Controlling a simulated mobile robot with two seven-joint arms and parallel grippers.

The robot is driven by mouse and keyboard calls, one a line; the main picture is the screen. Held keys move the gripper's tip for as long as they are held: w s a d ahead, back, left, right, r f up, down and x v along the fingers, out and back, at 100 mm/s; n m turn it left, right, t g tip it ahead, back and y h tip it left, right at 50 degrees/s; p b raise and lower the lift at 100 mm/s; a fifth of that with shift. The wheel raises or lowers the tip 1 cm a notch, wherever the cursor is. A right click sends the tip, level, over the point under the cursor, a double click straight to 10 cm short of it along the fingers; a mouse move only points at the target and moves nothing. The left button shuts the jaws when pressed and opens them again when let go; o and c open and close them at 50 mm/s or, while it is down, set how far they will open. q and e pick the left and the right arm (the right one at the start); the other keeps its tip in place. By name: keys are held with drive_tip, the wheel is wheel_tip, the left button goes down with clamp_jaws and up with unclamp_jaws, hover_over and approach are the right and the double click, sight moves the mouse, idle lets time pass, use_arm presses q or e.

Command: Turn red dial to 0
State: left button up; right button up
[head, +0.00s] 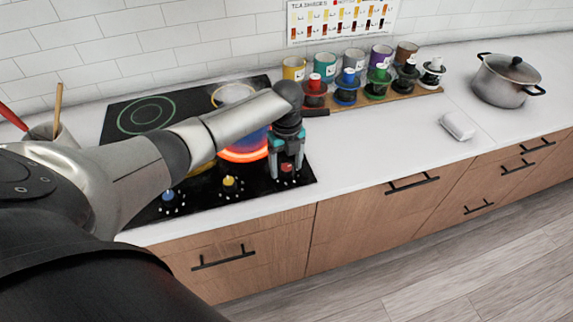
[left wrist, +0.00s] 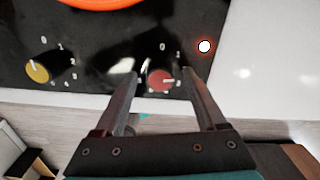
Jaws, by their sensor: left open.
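The red dial (head: 287,168) sits at the right front corner of the black cooktop. In the left wrist view the red dial (left wrist: 160,81) shows a white pointer mark turned toward the right, away from the 0 printed above it. My left gripper (head: 286,174) points down over the dial and is open. In the left wrist view its two fingers reach to either side of the dial, with the dial seen between their tips. I cannot tell whether they touch it. My right gripper is not in view.
A burner (head: 244,152) glows orange-red beside the gripper, partly hidden by my arm. A yellow dial (head: 229,181) and a blue dial (head: 168,195) lie to the left. A lit indicator (left wrist: 204,46) is right of the red dial. Cups and a pot (head: 504,82) stand behind right.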

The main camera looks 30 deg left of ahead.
use_arm(q)
clamp_jaws()
idle(0.7)
